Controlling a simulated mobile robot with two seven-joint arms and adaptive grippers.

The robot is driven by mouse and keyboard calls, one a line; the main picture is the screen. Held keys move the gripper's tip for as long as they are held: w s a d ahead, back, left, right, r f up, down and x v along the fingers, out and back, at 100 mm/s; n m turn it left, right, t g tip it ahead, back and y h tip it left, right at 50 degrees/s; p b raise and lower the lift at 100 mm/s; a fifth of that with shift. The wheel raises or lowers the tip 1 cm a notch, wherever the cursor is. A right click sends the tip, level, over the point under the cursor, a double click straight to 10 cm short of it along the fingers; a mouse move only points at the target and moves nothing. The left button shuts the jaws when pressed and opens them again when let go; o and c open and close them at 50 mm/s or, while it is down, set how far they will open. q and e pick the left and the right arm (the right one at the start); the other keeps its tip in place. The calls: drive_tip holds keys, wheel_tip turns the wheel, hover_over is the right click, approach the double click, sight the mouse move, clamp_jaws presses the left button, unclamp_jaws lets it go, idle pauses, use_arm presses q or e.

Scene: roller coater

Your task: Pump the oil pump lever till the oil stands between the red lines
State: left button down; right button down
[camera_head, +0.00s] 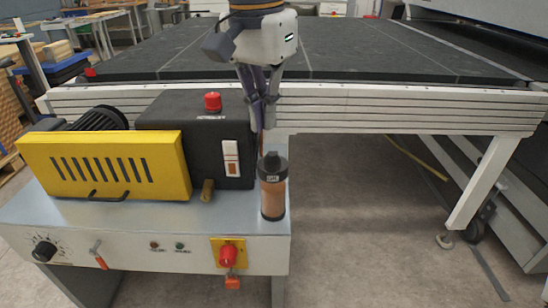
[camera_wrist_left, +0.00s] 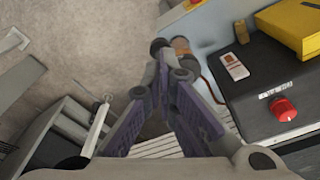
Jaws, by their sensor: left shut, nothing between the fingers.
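The black box (camera_head: 165,117) with a red cap (camera_head: 212,102) stands on the grey machine top. A white plate with an orange-brown window (camera_head: 231,158) is on its front; the oil level and red lines are too small to read. The plate also shows in the left wrist view (camera_wrist_left: 234,66). A brown cylinder with a black top (camera_head: 272,196) stands beside the box's right end. My left gripper (camera_head: 264,126) points down, shut and empty, above and behind this cylinder. A thin reddish line shows below its fingertips; I cannot tell whether it is the lever. My right gripper is not in view.
A yellow slotted cover (camera_head: 105,165) stands left of the black box. The machine's front panel carries a black dial (camera_head: 44,250) and a red switch (camera_head: 228,256). A white frame rail (camera_head: 400,110) runs behind. Open floor (camera_head: 365,230) lies to the right.

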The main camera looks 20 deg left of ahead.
sight(268, 161)
use_arm(q)
drive_tip(key=shift+w+d+f, duration=0.1)
drive_tip(key=shift+w+f, duration=0.1)
drive_tip(key=shift+f, duration=1.6)
drive_tip(key=shift+w+f, duration=0.15)
drive_tip(key=shift+f, duration=1.6)
drive_tip(key=shift+f, duration=2.2)
drive_tip(key=s, duration=0.2)
drive_tip(key=s+r, duration=0.1)
drive_tip(key=shift+a, duration=0.4)
drive_tip(key=shift+w, duration=0.1)
